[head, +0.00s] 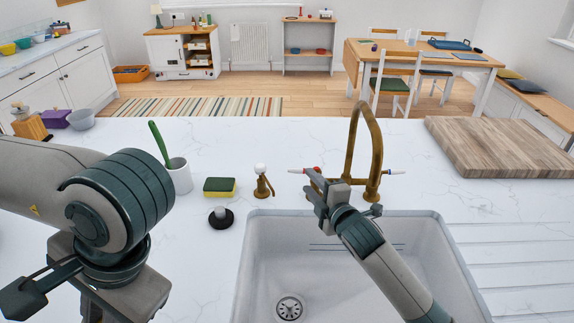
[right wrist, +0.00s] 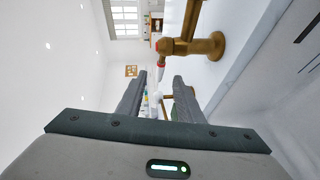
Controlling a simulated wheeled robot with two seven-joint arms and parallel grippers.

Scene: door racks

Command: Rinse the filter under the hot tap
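The brass tap (head: 374,150) stands behind the sink (head: 246,262). Its left lever has a red mark (head: 315,169) and its right lever a blue tip (head: 389,172). My right gripper (head: 314,186) is at the red-marked lever. In the right wrist view its two fingers (right wrist: 158,88) are apart, with the red-marked lever (right wrist: 162,68) just beyond the fingertips. I see no running water; the spout's end is partly hidden by my right gripper. My left gripper (head: 40,284) is low at the left edge; its opening is unclear. I cannot make out a filter in either view.
A brass soap pump (head: 263,186), a yellow-green sponge (head: 219,188), a dark plug (head: 220,217) and a white cup (head: 179,177) with a green brush stand left of the tap. A wooden board (head: 500,147) lies to the right. The sink basin looks empty.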

